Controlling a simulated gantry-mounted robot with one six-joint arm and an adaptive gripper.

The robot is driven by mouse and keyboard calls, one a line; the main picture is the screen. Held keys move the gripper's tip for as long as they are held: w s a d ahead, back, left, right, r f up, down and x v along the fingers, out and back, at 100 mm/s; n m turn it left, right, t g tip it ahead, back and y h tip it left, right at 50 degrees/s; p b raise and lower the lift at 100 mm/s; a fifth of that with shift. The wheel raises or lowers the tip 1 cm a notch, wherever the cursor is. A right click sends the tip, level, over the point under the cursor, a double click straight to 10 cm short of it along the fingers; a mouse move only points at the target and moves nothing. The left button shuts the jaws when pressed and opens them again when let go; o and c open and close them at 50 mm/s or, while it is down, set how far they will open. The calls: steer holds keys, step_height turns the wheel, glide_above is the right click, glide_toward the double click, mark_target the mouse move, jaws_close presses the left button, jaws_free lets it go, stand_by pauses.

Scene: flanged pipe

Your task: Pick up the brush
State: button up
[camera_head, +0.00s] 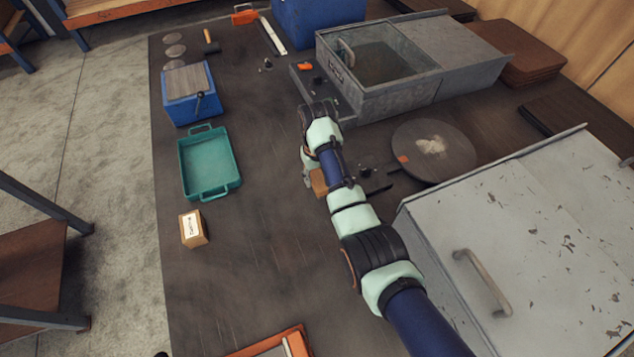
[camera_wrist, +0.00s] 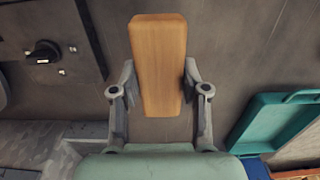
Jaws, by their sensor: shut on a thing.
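The brush shows in the wrist view as a long tapered light-wood block (camera_wrist: 160,55) between the fingers of my gripper (camera_wrist: 158,85). Both fingers press on its sides. In the head view only a small brown wooden end (camera_head: 319,182) shows beside my wrist, and my arm hides the rest. No bristles are visible. My gripper (camera_head: 309,180) is over the dark table, left of the round plate. I cannot tell whether the brush touches the table.
A teal tray (camera_head: 208,163) and a small cardboard box (camera_head: 193,229) stand to the left. A grey metal box with a glass top (camera_head: 385,65) is behind my arm. A round plate (camera_head: 433,152) and a large grey cabinet (camera_head: 530,250) are on the right.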

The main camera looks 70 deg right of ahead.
step_height(320, 180, up, 13)
steer(key=p, duration=0.5)
